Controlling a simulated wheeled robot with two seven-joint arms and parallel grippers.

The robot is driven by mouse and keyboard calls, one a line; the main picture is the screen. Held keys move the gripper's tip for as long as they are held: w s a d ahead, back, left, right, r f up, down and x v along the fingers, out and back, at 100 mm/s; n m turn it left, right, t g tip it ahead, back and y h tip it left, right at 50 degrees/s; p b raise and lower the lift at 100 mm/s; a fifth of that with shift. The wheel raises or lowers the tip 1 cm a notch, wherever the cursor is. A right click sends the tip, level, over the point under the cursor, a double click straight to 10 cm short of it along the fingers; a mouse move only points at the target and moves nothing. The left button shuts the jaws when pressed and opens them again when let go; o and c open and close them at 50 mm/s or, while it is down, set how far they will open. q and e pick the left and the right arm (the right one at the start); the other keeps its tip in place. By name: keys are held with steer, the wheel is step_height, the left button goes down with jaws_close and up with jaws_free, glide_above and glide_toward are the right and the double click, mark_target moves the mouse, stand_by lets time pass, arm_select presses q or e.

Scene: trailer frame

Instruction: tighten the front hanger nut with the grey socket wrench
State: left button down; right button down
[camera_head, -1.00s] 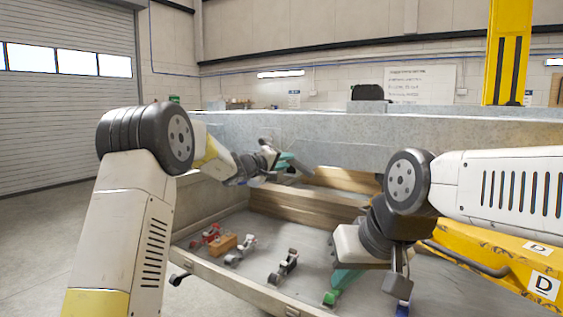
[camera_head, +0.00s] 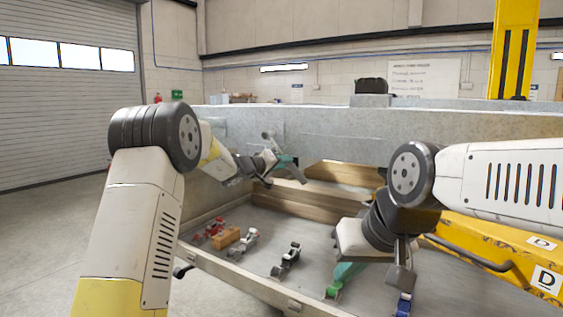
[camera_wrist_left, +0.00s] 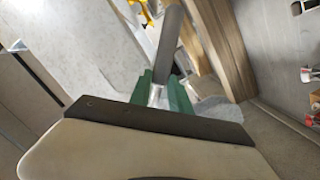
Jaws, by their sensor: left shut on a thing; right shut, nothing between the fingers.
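My left gripper (camera_head: 285,161) is shut on the grey socket wrench (camera_head: 297,175), close to the side of the grey trailer beam (camera_head: 340,138). In the left wrist view the wrench's long grey bar (camera_wrist_left: 170,38) sticks out from between the green fingers (camera_wrist_left: 161,92). I cannot make out the front hanger nut, nor whether the wrench touches anything.
The grey tray (camera_head: 235,277) holds a red tool (camera_head: 214,226), an orange block (camera_head: 227,237), a black tool (camera_head: 287,259) and a blue tool (camera_head: 404,303). Wooden beams (camera_head: 305,198) lie behind them. A yellow frame (camera_head: 480,262) stands at the right.

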arm_select(q)
steer(key=shift+w+a+f+m, duration=0.45)
steer(key=shift+a+f+m, duration=0.15)
steer(key=shift+a+m, duration=0.15)
steer(key=shift+y, duration=0.3)
steer(key=shift+w+a+f+m, duration=0.5)
steer(key=shift+a+f+m, duration=0.15)
steer(key=shift+m, duration=0.1)
steer(key=shift+r, duration=0.15)
steer(key=s+d+r+n+h, duration=0.1)
steer(key=s+d+r+n, duration=0.1)
steer(key=r+n, duration=0.3)
steer(key=s+d+r+n, duration=0.2)
steer(key=d+r+n, duration=0.1)
steer(key=r+n, duration=0.3)
steer(key=shift+d+h, duration=0.25)
steer(key=shift+h, duration=0.15)
